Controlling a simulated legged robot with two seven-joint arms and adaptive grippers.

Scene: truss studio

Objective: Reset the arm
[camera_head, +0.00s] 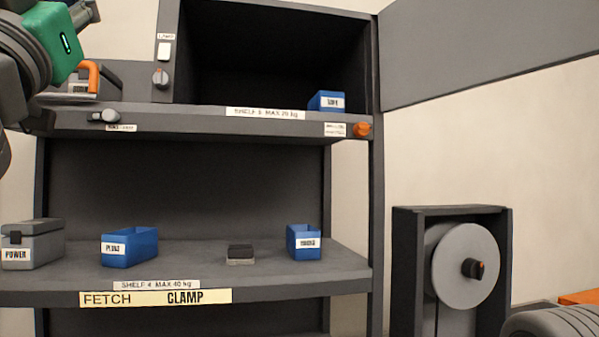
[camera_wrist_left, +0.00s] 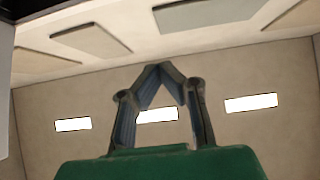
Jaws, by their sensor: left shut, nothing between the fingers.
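My left arm comes in at the upper left of the head view, a dark link with a green part, beside the shelf unit. The left gripper (camera_wrist_left: 158,72) shows in the left wrist view. Its two fingers meet at the tips and hold nothing. It points toward a bare wall and ceiling with light panels. In the head view the left fingertips cannot be made out. My right gripper is in neither view.
A grey shelf (camera_head: 200,280) holds a grey power case (camera_head: 33,247), two blue bins (camera_head: 130,248) (camera_head: 304,243) and a small dark block (camera_head: 240,254). The upper shelf (camera_head: 200,118) holds another blue bin (camera_head: 327,102). A wheel unit (camera_head: 465,265) stands at right.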

